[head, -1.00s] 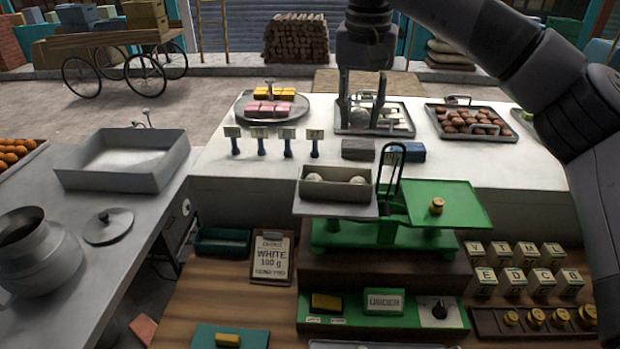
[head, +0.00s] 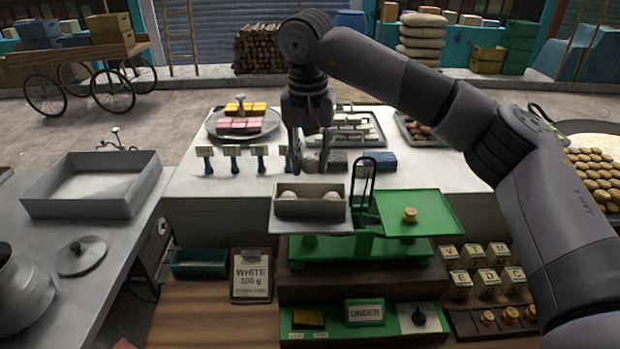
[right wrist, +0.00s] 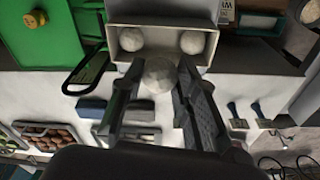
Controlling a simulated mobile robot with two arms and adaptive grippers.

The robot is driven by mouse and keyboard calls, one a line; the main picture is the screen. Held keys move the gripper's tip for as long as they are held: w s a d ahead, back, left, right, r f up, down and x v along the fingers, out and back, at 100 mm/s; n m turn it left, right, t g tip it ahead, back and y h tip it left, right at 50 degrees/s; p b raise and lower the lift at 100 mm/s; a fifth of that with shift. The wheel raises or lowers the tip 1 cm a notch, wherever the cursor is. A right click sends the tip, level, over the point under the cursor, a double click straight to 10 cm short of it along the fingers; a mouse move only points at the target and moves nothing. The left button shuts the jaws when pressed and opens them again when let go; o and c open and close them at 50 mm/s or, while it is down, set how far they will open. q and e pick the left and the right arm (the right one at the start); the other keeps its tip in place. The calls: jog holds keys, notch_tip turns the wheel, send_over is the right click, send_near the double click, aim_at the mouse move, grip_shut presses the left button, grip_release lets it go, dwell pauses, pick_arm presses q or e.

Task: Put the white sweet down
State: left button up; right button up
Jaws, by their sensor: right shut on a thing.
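My right gripper (head: 311,168) is shut on a round white sweet (right wrist: 160,75), which shows between its fingertips in the right wrist view. In the head view the gripper hangs just behind and above the open grey box (head: 309,207) on the scale's left pan. Two white sweets, one at the left (head: 289,196) and one at the right (head: 332,197), lie apart inside the box. In the right wrist view the box (right wrist: 160,60) is just beyond the held sweet. The green scale (head: 340,250) carries a brass weight (head: 409,215) on its right plate. My left gripper is not in view.
The scale's dark upright loop (head: 367,190) stands close right of the box. Label stands (head: 234,158), a blue block (head: 380,160) and a tray of white sweets (head: 350,128) are behind. A sign reads UNDER (head: 365,312); a clipboard (head: 251,276) reads WHITE 100 g.

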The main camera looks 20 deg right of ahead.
aim_at(309, 173)
notch_tip(309, 173, down, 6)
jog(key=shift+r+p, duration=0.1)
jog(key=shift+p, duration=0.75)
jog(key=shift+f+b, duration=0.6)
jog(key=shift+f, duration=0.05)
jog(key=o, duration=1)
jog(key=shift+c, duration=0.2)
jog(key=shift+r+p, duration=0.55)
jog(key=shift+r, duration=0.4)
jog(key=r+b, duration=0.1)
jog(key=r, duration=0.2)
jog(key=r+b, duration=0.1)
jog(key=r, duration=0.2)
jog(key=s+r+b, duration=0.1)
jog(key=r+b, duration=0.1)
jog(key=r, duration=0.2)
jog(key=shift+a, duration=0.4)
jog(key=shift+s+r, duration=0.2)
jog(key=shift+r, duration=0.5)
